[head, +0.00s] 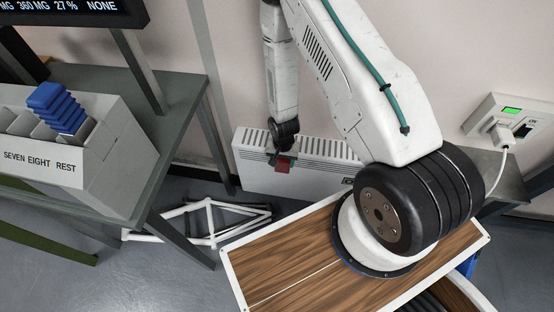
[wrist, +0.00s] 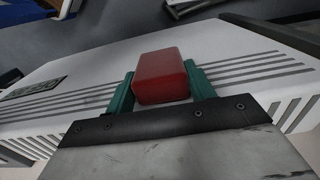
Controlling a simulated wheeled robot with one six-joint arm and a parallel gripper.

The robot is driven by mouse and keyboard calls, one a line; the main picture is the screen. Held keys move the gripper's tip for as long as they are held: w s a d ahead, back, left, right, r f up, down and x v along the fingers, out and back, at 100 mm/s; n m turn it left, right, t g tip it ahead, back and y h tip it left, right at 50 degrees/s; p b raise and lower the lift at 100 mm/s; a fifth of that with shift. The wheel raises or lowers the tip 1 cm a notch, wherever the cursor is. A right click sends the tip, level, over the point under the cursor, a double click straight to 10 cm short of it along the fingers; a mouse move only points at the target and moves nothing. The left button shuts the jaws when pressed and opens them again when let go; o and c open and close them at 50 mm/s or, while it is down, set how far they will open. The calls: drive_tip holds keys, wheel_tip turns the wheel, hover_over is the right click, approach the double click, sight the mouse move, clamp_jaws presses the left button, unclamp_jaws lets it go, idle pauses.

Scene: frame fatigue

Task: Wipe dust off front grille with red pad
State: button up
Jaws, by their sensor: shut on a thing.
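The red pad (wrist: 160,78) is a small rounded block held between the green fingers of my gripper (wrist: 161,92) in the wrist view. In the head view the red pad (head: 283,165) shows below my gripper (head: 281,156), in front of the white heater's upper part. The white heater (head: 315,178) stands low against the wall, with slots along its top and a slotted front grille (wrist: 20,148). Whether the pad touches the heater is unclear. No dust can be made out.
A grey table (head: 170,130) at left bears a labelled sorting box (head: 105,185) with blue items (head: 57,106). A white bicycle frame (head: 210,222) lies on the floor beside it. A wall box (head: 515,125) with a plugged cable is at right.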

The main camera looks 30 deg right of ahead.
sight(303, 161)
drive_tip(key=shift+s+d, duration=1.05)
drive_tip(key=shift+d, duration=0.35)
drive_tip(key=shift+s+d, duration=1)
drive_tip(key=shift+d, duration=0.45)
drive_tip(key=shift+s+d, duration=1.05)
drive_tip(key=shift+d, duration=0.35)
drive_tip(key=shift+s+d+r, duration=0.1)
drive_tip(key=shift+s+d, duration=0.35)
drive_tip(key=shift+d, duration=0.25)
drive_tip(key=shift+s+d+r, duration=0.1)
drive_tip(key=shift+s+d, duration=0.3)
drive_tip(key=shift+d, duration=0.25)
drive_tip(key=shift+w+a, duration=0.45)
drive_tip(key=shift+w, duration=0.2)
drive_tip(key=shift+w+a+f, duration=0.15)
drive_tip(key=shift+w+a, duration=0.8)
drive_tip(key=shift+a, duration=0.1)
drive_tip(key=shift+c, duration=0.4)
drive_tip(key=shift+w+a, duration=0.65)
drive_tip(key=shift+a, duration=0.1)
drive_tip(key=w+a, duration=0.5)
drive_tip(key=a, duration=0.4)
drive_tip(key=shift+w, duration=0.2)
